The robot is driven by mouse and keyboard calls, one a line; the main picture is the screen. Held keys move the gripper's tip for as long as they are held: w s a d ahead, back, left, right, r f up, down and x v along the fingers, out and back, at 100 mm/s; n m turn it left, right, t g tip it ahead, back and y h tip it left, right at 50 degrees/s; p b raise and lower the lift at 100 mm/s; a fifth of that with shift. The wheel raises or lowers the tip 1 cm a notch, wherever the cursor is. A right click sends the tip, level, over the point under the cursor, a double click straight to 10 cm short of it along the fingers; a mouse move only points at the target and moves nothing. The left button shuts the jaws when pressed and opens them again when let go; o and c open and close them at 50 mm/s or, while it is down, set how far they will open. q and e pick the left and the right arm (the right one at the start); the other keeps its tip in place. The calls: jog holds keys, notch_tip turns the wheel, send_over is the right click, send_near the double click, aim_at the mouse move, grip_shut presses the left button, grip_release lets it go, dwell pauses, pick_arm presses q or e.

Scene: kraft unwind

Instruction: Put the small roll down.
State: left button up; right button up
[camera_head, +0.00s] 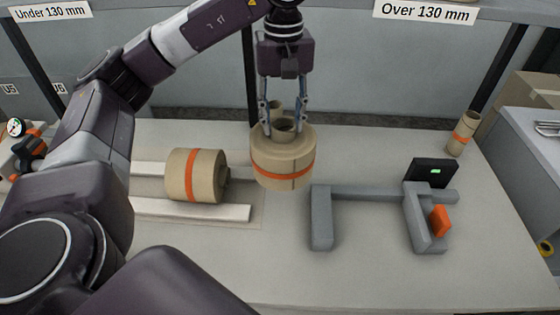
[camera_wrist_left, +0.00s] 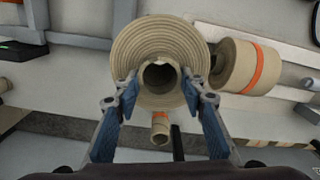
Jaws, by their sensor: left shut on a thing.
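My left gripper (camera_head: 283,127) points down and is shut on a kraft paper roll (camera_head: 284,172) with an orange band. The fingers are on either side of its core, which stands out at the top; the wrist view shows the wound end of this roll (camera_wrist_left: 143,45) and the fingers (camera_wrist_left: 160,82). The held roll is upright, core pointing up. I cannot tell whether its bottom touches the table. A second banded roll (camera_head: 190,174) lies on its side left of it, on pale rails; it also shows in the wrist view (camera_wrist_left: 240,65). My right gripper is not in view.
A grey fork-shaped fixture (camera_head: 321,218) with a dark display (camera_head: 431,173) and orange part stands to the right. A banded tube (camera_head: 462,134) stands at the far right; another tube (camera_wrist_left: 160,126) stands behind the held roll. The table front (camera_head: 300,280) is clear.

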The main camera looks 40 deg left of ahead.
pick_arm(q)
notch_tip(320, 180, down, 12)
jog(key=shift+f+p, duration=0.1)
jog(key=shift+p, duration=0.25)
dwell(0.4)
jog(key=o, duration=0.8)
jog(key=shift+f, duration=0.15)
jog(key=o, duration=0.5)
jog(key=shift+d, duration=0.1)
